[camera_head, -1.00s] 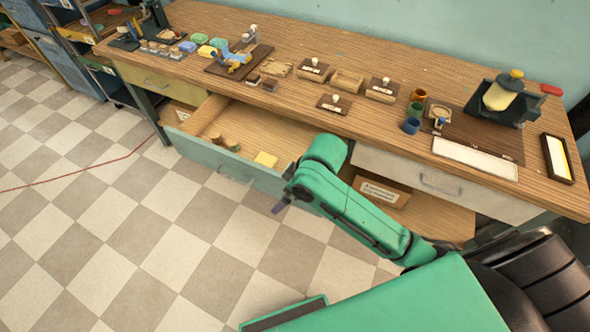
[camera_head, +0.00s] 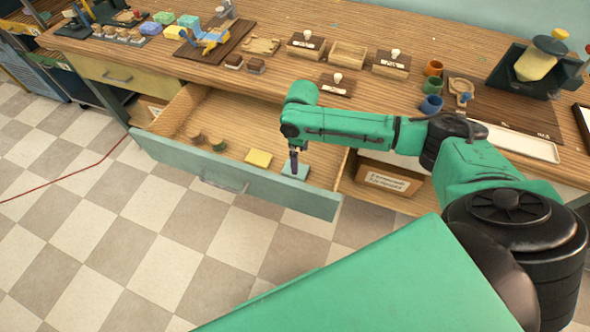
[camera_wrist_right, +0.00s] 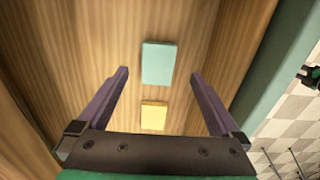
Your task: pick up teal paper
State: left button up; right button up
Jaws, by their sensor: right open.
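The teal paper (camera_wrist_right: 159,63) is a small flat stack lying on the wooden floor of the open drawer. In the head view the teal paper (camera_head: 294,170) shows near the drawer's right end, partly hidden by my right gripper (camera_head: 294,160). My right gripper points down above it. In the right wrist view the right gripper (camera_wrist_right: 160,95) is open and empty, with its fingers apart and the teal paper ahead between their lines. I cannot tell the exact height of the fingertips above it. My left gripper is not in view.
A yellow paper stack (camera_head: 258,158) lies beside the teal one. Small round items (camera_head: 217,144) sit further left in the drawer (camera_head: 240,187). The teal drawer front and the crowded worktop (camera_head: 300,60) bound the space. A cardboard box (camera_head: 388,181) stands on the shelf to the right.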

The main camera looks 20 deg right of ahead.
aim_at(303, 169)
jog(key=f, duration=0.6)
jog(key=shift+w+a+f, duration=0.1)
jog(key=shift+w+f, duration=0.05)
jog(key=shift+w, duration=0.1)
jog(key=shift+f, duration=0.5)
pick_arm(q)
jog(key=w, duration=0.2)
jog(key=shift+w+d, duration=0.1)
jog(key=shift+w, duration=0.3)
pick_arm(e)
jog(key=c, duration=1.3)
